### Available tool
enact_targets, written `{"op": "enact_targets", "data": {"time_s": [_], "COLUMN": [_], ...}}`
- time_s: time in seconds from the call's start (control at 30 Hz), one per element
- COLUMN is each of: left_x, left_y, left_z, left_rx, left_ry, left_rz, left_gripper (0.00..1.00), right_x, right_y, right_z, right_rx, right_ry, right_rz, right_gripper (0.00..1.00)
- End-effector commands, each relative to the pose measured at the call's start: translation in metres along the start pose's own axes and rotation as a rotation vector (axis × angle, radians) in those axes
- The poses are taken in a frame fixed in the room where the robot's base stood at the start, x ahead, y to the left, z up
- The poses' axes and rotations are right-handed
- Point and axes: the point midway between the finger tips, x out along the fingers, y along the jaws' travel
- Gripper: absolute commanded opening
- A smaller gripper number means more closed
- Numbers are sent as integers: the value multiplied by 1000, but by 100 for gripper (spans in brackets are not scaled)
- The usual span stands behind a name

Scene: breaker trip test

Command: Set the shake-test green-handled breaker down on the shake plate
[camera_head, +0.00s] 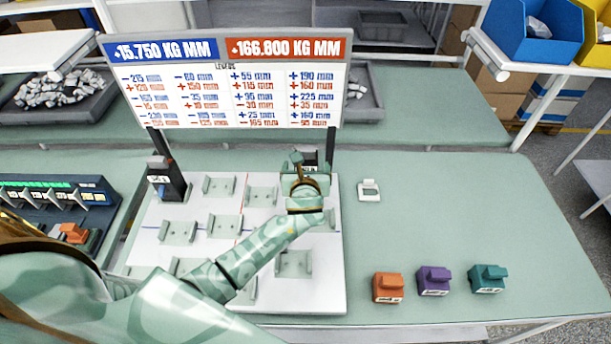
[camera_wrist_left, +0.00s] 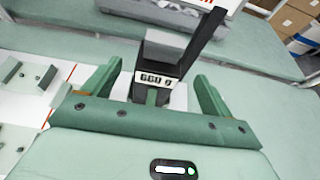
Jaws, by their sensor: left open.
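My right gripper is out of view.
A signboard (camera_head: 233,85) stands behind the plate on dark posts. Another black readout post (camera_head: 167,182) is at the plate's left. A small white object (camera_head: 369,190) lies right of the plate. A dark switch panel (camera_head: 55,200) is at the left. The right table is mostly clear.

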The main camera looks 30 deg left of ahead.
Motion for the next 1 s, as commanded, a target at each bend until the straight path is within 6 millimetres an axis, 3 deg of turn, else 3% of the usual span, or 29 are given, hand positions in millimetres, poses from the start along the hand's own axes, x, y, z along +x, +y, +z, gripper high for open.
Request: {"op": "enact_targets", "data": {"time_s": [0.03, 0.2, 0.4, 1.0], "left_x": [-16, -56, -81, -86], "left_y": [0, 0, 0, 0], "left_z": [2, 1, 0, 1], "left_rx": [-1, -1, 0, 0], "left_ry": [1, 1, 0, -1], "left_rz": [-1, -1, 1, 1], "left_gripper": [85, 85, 85, 85], "right_x": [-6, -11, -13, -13], "right_y": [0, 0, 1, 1], "right_z": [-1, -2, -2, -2], "right_rx": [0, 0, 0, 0], "right_ry": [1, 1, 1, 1], "right_rz": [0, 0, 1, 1], "right_gripper": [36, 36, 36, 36]}}
